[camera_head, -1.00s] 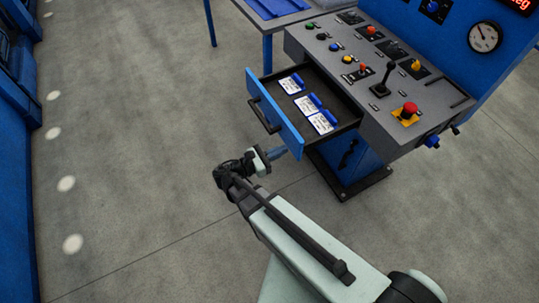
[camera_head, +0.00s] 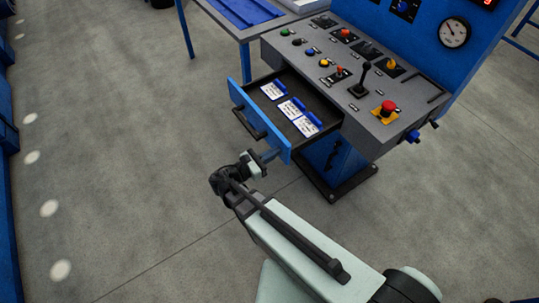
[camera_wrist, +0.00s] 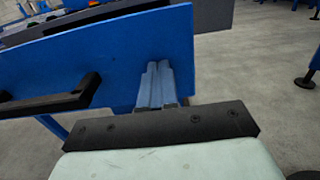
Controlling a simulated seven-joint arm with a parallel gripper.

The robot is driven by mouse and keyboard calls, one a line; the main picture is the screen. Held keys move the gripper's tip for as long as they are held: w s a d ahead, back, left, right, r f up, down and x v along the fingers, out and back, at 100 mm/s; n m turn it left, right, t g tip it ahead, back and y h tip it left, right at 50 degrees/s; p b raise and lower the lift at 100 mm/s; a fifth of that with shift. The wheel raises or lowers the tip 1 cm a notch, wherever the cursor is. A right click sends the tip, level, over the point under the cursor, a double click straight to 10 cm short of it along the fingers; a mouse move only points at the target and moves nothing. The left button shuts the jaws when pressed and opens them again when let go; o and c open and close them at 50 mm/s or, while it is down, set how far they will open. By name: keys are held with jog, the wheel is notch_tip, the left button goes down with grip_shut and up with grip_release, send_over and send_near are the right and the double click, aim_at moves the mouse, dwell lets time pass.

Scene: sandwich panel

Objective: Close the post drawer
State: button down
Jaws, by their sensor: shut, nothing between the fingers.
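The post drawer stands open, pulled out from the grey control console (camera_head: 375,120). Its blue front panel (camera_head: 262,120) has a black bar handle, and several white cards with blue clips lie inside. In the wrist view the drawer front (camera_wrist: 120,62) fills the upper left, with the black handle (camera_wrist: 50,102) at left. My gripper (camera_head: 272,156) is shut and empty at the right-hand end of the drawer front, on its outer side. Its blue-grey fingers (camera_wrist: 155,82) point at the panel, right of the handle; I cannot tell whether they touch it.
The console top carries buttons, a black lever (camera_head: 362,78) and a red emergency button (camera_head: 387,108). A blue table (camera_head: 244,15) stands behind left. The console's pedestal (camera_head: 335,165) is below the drawer. Grey floor left of the drawer is clear.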

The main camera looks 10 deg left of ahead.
aim_at(297, 140)
jog(key=x, duration=2.3)
jog(key=shift+f, duration=0.15)
jog(key=shift+x, duration=1.05)
jog(key=shift+w, duration=0.15)
jog(key=v, duration=1.5)
jog(key=shift+d, duration=0.1)
